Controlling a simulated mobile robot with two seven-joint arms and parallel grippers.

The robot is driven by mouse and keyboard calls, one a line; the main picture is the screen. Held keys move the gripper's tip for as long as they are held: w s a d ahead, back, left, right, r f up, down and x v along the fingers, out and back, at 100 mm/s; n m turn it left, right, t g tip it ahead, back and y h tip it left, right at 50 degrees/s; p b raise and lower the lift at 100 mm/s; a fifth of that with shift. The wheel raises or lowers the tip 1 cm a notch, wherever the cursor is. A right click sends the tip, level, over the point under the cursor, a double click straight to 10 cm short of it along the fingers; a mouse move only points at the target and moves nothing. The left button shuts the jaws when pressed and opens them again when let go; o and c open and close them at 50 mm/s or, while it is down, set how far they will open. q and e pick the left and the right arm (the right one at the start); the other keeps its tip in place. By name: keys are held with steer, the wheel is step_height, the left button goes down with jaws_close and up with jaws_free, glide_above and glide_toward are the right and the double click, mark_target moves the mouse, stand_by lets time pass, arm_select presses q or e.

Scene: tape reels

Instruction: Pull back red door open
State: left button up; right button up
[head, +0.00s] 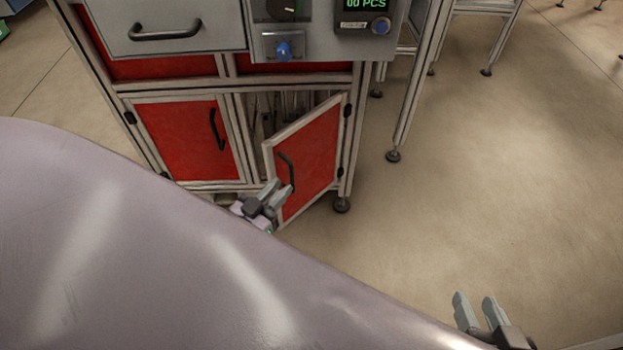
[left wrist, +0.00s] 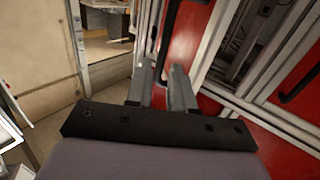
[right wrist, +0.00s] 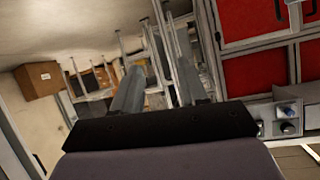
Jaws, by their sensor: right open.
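A red door (head: 314,152) with a grey metal frame is swung partly open on the right of the lower cabinet. Its hinges are on the right edge, and its black handle (head: 287,170) is near the free left edge. My left gripper (head: 275,190) is at the lower end of this handle. In the left wrist view, the black handle (left wrist: 170,28) runs down between the close-set fingers of my left gripper (left wrist: 162,76), which look shut on it. My right gripper (head: 475,306) is open and empty over the floor, well away from the door.
A closed red door (head: 185,140) with its own handle is left of the open one. A grey drawer (head: 172,25) and a control panel (head: 362,22) are above. Thin cabinet legs stand at the right. The floor (head: 480,180) right of the door is clear.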

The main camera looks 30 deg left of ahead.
arm_select(q)
steer(key=w, duration=0.1)
steer(key=b, duration=0.2)
glide_above(296, 170)
steer(key=s+d, duration=0.3)
steer(key=s, duration=0.1)
steer(key=shift+w+a+f, duration=0.2)
steer(key=shift+a, duration=0.05)
arm_select(e)
steer(key=shift+w+a+f+y, duration=0.2)
steer(key=shift+a+f+y, duration=0.05)
steer(key=shift+a, duration=0.2)
steer(key=shift+w+a+f+y, duration=0.2)
steer(key=shift+a+y, duration=0.05)
steer(key=shift+a, duration=0.2)
arm_select(q)
jaws_close()
